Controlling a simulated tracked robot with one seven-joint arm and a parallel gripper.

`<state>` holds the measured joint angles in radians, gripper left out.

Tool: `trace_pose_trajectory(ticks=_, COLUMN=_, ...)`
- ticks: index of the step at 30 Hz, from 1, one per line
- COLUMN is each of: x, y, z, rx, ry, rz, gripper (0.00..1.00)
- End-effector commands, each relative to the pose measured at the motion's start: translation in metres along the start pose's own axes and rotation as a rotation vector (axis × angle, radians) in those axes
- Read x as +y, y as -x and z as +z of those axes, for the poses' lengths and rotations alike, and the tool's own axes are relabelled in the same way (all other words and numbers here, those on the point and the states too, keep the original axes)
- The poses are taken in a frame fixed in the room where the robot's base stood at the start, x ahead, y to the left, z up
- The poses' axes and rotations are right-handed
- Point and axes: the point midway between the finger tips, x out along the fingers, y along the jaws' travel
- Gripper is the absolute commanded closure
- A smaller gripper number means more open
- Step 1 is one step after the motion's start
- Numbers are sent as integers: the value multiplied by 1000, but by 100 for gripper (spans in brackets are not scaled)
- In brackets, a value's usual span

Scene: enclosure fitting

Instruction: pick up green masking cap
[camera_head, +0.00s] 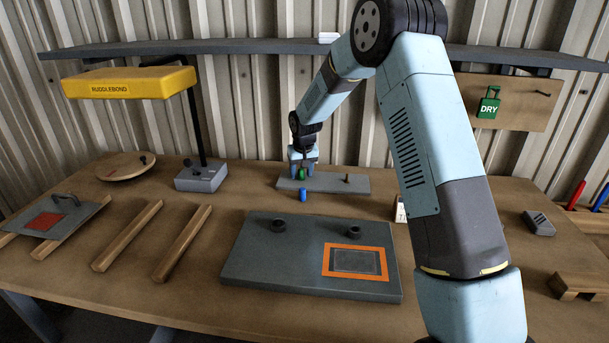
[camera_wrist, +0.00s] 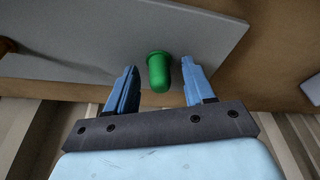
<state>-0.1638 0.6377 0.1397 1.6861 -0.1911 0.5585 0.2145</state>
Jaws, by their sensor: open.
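The green masking cap (camera_head: 302,174) stands on a small grey plate (camera_head: 335,184) at the back of the bench. In the wrist view the green cap (camera_wrist: 159,72) shows as a rounded cylinder with a flange at one end. My gripper (camera_wrist: 160,84) is open, with one blue finger on each side of the cap and a gap on both sides. In the head view my gripper (camera_head: 303,167) is low over the plate at the cap.
A dark post (camera_head: 347,179) stands on the small plate's right part. A large grey panel (camera_head: 260,262) with an orange-framed window (camera_head: 357,262) lies in front. A yellow lamp (camera_head: 130,83) stands left on a grey base (camera_head: 201,177). A shelf (camera_head: 240,47) runs along the wall behind.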

Motion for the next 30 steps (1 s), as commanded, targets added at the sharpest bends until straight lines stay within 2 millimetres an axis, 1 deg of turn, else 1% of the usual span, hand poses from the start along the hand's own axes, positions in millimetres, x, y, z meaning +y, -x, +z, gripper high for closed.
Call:
trace_pose_trajectory(ticks=2, x=0, y=0, z=0, rx=0, ry=0, rz=0, gripper=47)
trace_pose_trajectory(ticks=18, x=0, y=0, z=0, rx=-1, ry=0, rz=0, gripper=99)
trace_pose_trajectory(ticks=19, x=0, y=0, z=0, rx=-1, ry=0, rz=0, gripper=100)
trace_pose_trajectory(ticks=26, x=-1, y=0, z=0, rx=0, ry=0, rz=0, gripper=100)
trace_pose_trajectory(ticks=30, x=-1, y=5, z=-2, rx=0, ry=0, rz=0, gripper=100)
